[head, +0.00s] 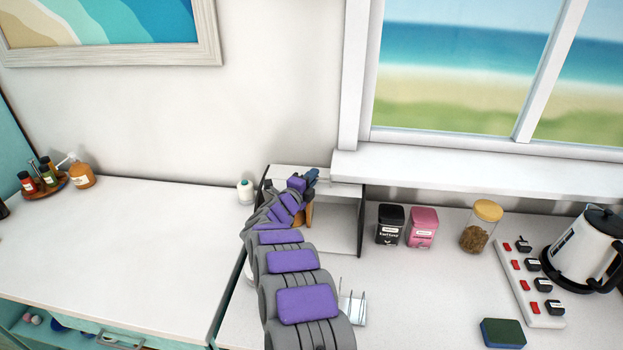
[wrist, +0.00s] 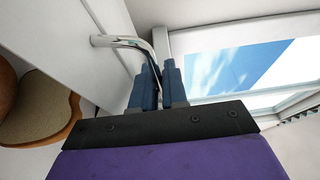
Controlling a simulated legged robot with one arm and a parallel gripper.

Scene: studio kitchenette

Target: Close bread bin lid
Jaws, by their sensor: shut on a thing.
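The bread bin (head: 340,232) is a white box with dark side edges, standing on the counter below the window. Its front is open, and my arm covers its left part. A brown piece of bread (head: 309,214) shows inside; it also shows at the left of the wrist view (wrist: 40,105). My gripper (head: 311,177) is at the top front of the bin. In the wrist view my gripper (wrist: 160,78) is shut on the chrome lid handle (wrist: 125,41), which runs from the white lid (wrist: 75,45) down between the fingers. Most of the lid is hidden in the head view.
Right of the bin stand a black tin (head: 390,226), a pink tin (head: 422,228), a jar (head: 481,226), a power strip (head: 528,283) and a kettle (head: 583,250). A white-green bottle (head: 245,191) stands close left. A wire rack (head: 353,305) is in front. The left counter is mostly clear.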

